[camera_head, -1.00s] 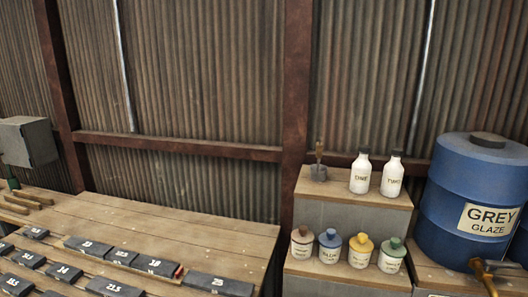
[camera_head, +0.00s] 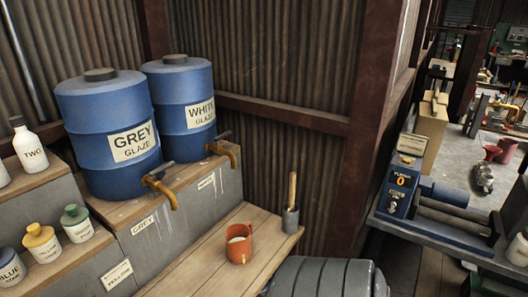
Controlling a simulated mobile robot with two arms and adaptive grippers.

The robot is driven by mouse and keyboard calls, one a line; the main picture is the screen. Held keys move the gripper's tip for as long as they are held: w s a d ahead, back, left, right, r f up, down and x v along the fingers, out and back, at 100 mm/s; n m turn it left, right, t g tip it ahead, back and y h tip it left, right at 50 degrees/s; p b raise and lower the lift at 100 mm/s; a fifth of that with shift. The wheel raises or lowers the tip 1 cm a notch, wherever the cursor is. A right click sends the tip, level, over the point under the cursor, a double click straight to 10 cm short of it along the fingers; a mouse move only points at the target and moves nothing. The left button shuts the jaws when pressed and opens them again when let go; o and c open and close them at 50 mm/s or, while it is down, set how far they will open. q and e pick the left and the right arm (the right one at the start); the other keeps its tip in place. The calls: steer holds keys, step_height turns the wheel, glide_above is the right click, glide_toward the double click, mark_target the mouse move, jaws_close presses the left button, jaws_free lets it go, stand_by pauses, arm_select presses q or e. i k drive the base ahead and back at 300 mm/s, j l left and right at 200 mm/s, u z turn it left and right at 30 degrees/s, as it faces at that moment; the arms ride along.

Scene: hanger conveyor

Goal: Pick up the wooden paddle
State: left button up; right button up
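A wooden stick-like handle (camera_head: 292,188), which may be the paddle, stands upright in a small dark grey holder (camera_head: 290,220). The holder is on the wooden bench top (camera_head: 195,262), near its right end. The lower part of the stick is hidden inside the holder, so I cannot tell its full shape. Neither of my grippers is in view.
An orange mug (camera_head: 238,244) stands left of the holder. Blue grey-glaze (camera_head: 105,130) and white-glaze (camera_head: 180,100) barrels with brass taps stand on a raised shelf behind. A grey ribbed drum-like shape (camera_head: 325,277) is in front. A machine with a blue panel (camera_head: 398,188) stands right.

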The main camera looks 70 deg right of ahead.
mark_target(293, 175)
steer(key=z, duration=2.45)
